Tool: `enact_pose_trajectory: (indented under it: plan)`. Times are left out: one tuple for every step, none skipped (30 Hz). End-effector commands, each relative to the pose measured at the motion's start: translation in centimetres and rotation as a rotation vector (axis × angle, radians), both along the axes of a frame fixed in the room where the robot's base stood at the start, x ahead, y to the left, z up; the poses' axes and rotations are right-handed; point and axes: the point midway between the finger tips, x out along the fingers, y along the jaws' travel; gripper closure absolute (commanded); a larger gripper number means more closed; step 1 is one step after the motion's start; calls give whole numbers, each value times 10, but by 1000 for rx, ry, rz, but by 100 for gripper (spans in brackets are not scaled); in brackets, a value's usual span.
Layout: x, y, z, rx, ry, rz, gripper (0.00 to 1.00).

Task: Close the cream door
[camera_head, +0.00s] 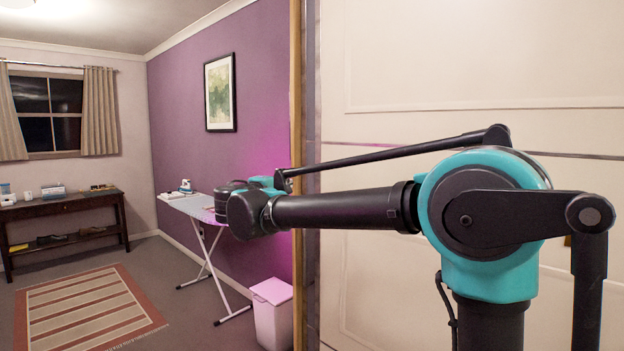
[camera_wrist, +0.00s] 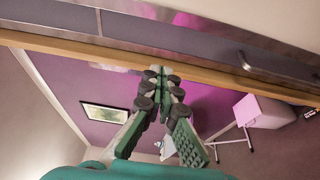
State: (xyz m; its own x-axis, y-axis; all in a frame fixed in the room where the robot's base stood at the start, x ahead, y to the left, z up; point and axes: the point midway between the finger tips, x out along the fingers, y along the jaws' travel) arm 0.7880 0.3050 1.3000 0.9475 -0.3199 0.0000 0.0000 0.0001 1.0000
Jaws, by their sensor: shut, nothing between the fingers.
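The cream door (camera_head: 400,75) fills the right of the head view, behind my arm, with raised panels. Its upright edge stands beside a thin wooden strip (camera_head: 296,120); left of this the room shows openly. My arm reaches left across the door past that edge. In the wrist view my gripper (camera_wrist: 157,76) is shut and empty, its fingertips close to the wooden strip in the picture. I cannot tell whether they touch it. A grey band with a metal bar (camera_wrist: 265,66) runs beyond the strip. My gripper's fingers are hidden in the head view.
An ironing board (camera_head: 195,206) stands by the purple wall, with a white bin (camera_head: 272,310) near it. A dark side table (camera_head: 65,207) stands at the far left and a striped rug (camera_head: 85,312) lies on the floor. The floor between them is clear.

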Motion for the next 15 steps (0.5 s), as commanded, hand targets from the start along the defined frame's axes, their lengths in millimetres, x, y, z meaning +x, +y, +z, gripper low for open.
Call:
enact_pose_trajectory:
  plan:
    - [2,0,0,0,-1,0,100]
    - [3,-1,0,0,-1,-1,100]
    - [7,-2,0,0,-1,-2,100]
    - [10,-3,0,0,-1,-2,100]
    - [14,-5,0,0,-1,-2,100]
    - [19,-6,0,0,-1,-2,100]
    - [24,-9,0,0,0,-3,100]
    - [29,-11,0,0,0,-4,100]
    - [36,-13,0,0,0,-3,100]
    - [42,-15,0,0,0,-4,100]
    - [48,-17,0,0,0,-4,100]
    - [56,-19,0,0,0,-3,100]
    - [61,-21,0,0,0,-4,100]
    - [67,-24,0,0,0,-4,100]
    - [74,-26,0,0,0,-3,100]
